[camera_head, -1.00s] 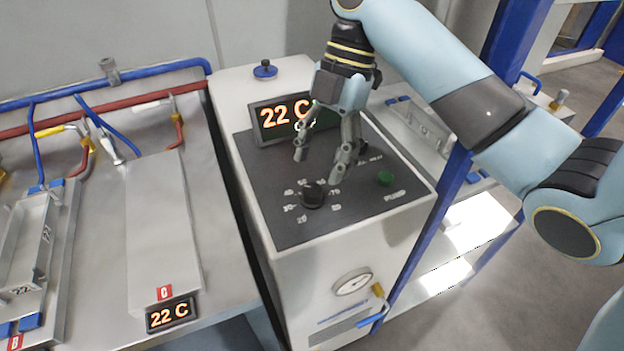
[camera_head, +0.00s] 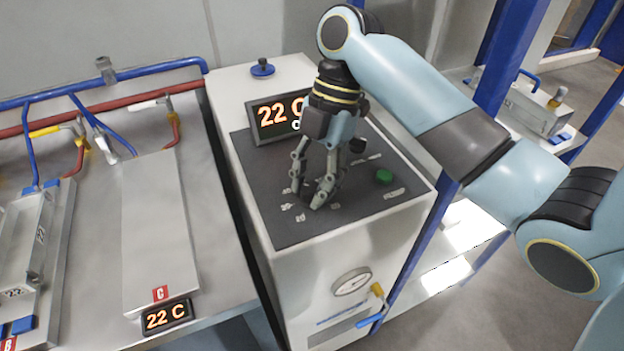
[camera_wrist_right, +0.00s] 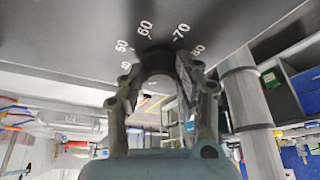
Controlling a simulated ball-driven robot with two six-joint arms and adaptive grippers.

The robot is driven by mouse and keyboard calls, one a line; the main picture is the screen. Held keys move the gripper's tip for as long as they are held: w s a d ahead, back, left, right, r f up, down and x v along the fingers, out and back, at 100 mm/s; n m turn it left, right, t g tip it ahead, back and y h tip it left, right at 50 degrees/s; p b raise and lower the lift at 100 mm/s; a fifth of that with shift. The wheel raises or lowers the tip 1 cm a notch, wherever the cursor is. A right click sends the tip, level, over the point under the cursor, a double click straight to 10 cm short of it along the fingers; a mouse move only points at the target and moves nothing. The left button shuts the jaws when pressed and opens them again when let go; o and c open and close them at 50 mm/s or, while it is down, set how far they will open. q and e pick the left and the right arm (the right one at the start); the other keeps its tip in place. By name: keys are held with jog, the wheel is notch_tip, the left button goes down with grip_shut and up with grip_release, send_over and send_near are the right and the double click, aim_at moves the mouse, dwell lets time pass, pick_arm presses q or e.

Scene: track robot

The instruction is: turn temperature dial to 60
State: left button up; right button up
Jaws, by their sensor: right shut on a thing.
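The temperature dial is a round black knob on the dark top panel (camera_head: 265,228) of the white heater unit. My right gripper (camera_head: 310,198) reaches straight down to it, and its fingers hide most of the dial in the head view. In the right wrist view the dark dial (camera_wrist_right: 156,60) sits between the two fingers of my right gripper (camera_wrist_right: 158,75), which is shut on it. The numbers 50, 60 (camera_wrist_right: 145,28), 70 and 80 show around it. I cannot make out the dial's pointer. The unit's display (camera_head: 276,117) reads 22 C. My left gripper is not in view.
A green pump button (camera_head: 384,176) and a black knob (camera_head: 357,145) are on the panel, right of the gripper. A blue knob (camera_head: 262,68) stands behind the display. A steel bench (camera_head: 100,300) with pipes is on the left. A blue post (camera_head: 425,235) stands to the right.

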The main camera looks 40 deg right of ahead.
grip_shut()
jog(key=shift+r+m+p, duration=0.15)
jog(key=shift+m+p, duration=0.25)
jog(key=shift+p, duration=0.15)
jog(key=m+t+p, duration=0.1)
jog(key=m+p, duration=0.3)
jog(key=p, duration=0.1)
jog(key=m+t+p, duration=0.2)
jog(key=m+p, duration=0.2)
jog(key=p, duration=0.1)
jog(key=shift+s+r+h, duration=0.1)
jog(key=shift+s+h, duration=0.1)
jog(key=shift+h, duration=0.1)
jog(key=shift+m+t+p, duration=0.4)
jog(key=shift+m, duration=0.1)
jog(key=m+t+p, duration=0.1)
jog(key=m, duration=0.1)
jog(key=shift+m+h, duration=0.3)
jog(key=shift+m, duration=0.1)
jog(key=m, duration=0.1)
jog(key=m+h, duration=0.1)
jog(key=m, duration=0.1)
jog(key=m+t, duration=0.1)
jog(key=m, duration=0.1)
jog(key=shift+a+f+h, duration=0.1)
jog(key=shift+f+h, duration=0.15)
jog(key=shift+h, duration=0.15)
jog(key=shift+m, duration=0.3)
